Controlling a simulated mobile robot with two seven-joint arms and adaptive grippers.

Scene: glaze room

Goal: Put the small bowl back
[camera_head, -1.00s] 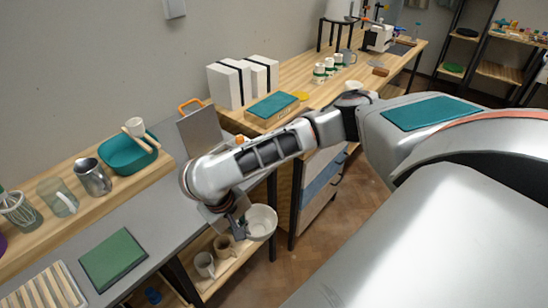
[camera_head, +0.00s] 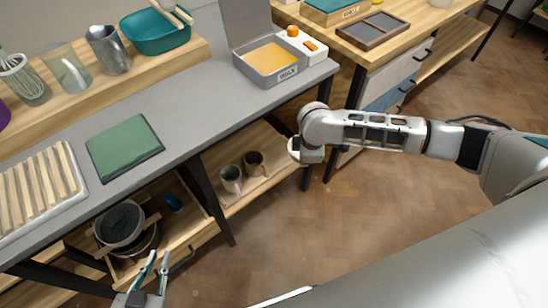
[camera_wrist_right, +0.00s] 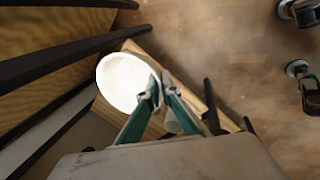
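The small bowl (camera_wrist_right: 124,82) is white and shows in the right wrist view, its opening facing the camera. My right gripper (camera_wrist_right: 160,88) has its teal fingers close together at the bowl's right rim and is shut on it. In the head view the bowl and the right gripper are hidden behind my right wrist, which is beside the lower shelf (camera_head: 232,204) under the grey counter. My left gripper (camera_head: 159,258) is at the bottom left of the head view, empty, with its fingertips apart.
Two mugs (camera_head: 231,179) stand on the lower shelf. A wooden crate (camera_head: 182,238) with a dark round container (camera_head: 119,224) is left of them. A dark table leg (camera_head: 209,200) stands between. The grey counter (camera_head: 195,125) overhangs the shelf. The floor (camera_head: 270,250) is clear.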

